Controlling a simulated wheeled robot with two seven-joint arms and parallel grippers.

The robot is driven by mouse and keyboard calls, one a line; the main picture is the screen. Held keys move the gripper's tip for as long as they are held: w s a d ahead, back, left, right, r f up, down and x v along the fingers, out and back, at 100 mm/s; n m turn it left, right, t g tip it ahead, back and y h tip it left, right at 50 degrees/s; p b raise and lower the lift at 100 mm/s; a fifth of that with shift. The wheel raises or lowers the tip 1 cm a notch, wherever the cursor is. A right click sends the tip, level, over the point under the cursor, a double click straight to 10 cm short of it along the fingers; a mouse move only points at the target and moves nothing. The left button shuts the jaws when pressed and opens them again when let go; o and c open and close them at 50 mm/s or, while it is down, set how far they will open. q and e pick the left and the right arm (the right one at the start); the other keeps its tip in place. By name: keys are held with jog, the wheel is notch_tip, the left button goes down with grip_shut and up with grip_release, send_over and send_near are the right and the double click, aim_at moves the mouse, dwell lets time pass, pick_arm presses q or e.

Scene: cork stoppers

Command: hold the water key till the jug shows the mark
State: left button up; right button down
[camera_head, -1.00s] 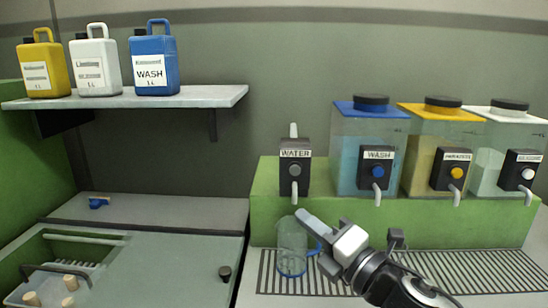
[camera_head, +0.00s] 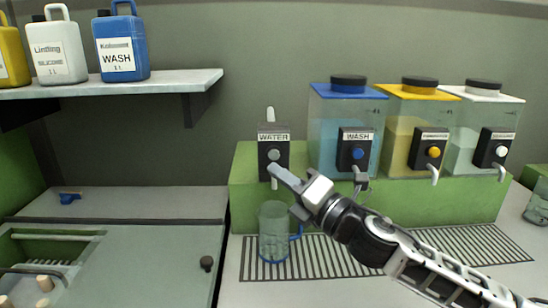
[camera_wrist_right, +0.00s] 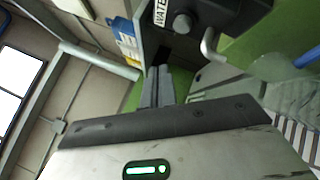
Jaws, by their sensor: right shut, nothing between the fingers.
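The dark water tap box labelled WATER (camera_head: 273,138) is mounted on the green ledge, with a grey round key (camera_head: 273,154) on its front. My right gripper (camera_head: 274,170) is shut and empty, its tip just below the key. In the right wrist view, the fingers (camera_wrist_right: 158,86) point toward the tap box and the key (camera_wrist_right: 183,23) appears apart from them. The clear jug (camera_head: 272,232), with a blue handle, stands upright under the water spout on the drain grille. I cannot make out its mark or a water level. My left gripper is out of view.
To the right stand the WASH tank (camera_head: 340,115) with a blue lid, a yellow-lidded tank (camera_head: 400,135) and a white-lidded tank (camera_head: 470,125), each with a tap. A shelf (camera_head: 150,84) with bottles is at upper left. The grille (camera_head: 330,262) right of the jug is clear.

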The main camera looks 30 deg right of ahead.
aim_at(274, 155)
jog(key=shift+w+d, duration=0.55)
jog(key=shift+w, duration=0.3)
jog(key=shift+w+d, duration=0.55)
jog(key=shift+w, duration=0.3)
jog(key=shift+w, duration=0.1)
dwell(0.7)
jog(key=shift+w+d, duration=0.2)
jog(key=shift+w, duration=0.1)
jog(key=shift+w+d, duration=0.25)
jog(key=shift+w, duration=0.1)
dwell(4.8)
